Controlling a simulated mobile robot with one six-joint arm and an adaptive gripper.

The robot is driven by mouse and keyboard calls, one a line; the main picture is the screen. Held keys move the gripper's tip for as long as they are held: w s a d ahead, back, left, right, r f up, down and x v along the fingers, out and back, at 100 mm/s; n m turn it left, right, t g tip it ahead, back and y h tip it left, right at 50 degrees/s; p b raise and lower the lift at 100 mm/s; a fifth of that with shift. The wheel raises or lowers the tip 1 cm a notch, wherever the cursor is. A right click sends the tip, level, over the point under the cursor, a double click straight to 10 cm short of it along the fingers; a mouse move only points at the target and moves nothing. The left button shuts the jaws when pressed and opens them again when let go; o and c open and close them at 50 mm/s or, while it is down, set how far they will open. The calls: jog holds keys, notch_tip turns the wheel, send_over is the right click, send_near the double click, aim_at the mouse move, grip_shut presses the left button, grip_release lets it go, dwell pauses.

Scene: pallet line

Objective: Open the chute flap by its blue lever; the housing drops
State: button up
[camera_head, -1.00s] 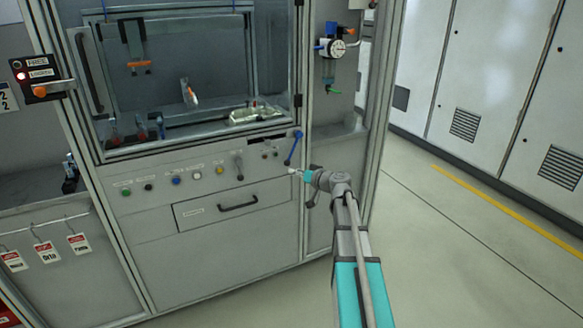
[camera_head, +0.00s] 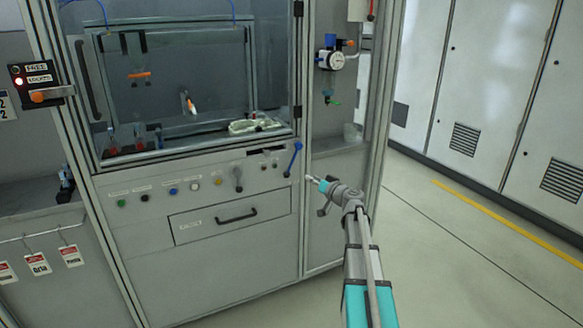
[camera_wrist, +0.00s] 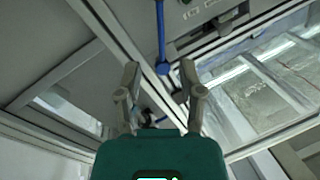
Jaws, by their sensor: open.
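The blue lever (camera_head: 294,158) is on the right part of the machine's front panel, beside a dark slot (camera_head: 266,150). It slants, with its knob at the upper end. In the wrist view the blue lever (camera_wrist: 161,40) hangs from the top, its round knob just beyond and between my fingertips. My gripper (camera_wrist: 158,68) is open and empty, its two fingers spread apart. In the head view my gripper (camera_head: 308,178) is small, just right of and below the lever, apart from it. I cannot make out the flap or a housing with certainty.
A windowed cabinet (camera_head: 185,85) stands above the panel. A frame post (camera_head: 303,230) stands close to my gripper. The floor (camera_head: 460,250) at right is clear.

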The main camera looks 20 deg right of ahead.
aim_at(290, 166)
jog(key=x, duration=1.3)
jog(key=shift+w, duration=0.1)
grip_shut()
jog(key=shift+d, duration=0.35)
jog(key=shift+a, duration=0.5)
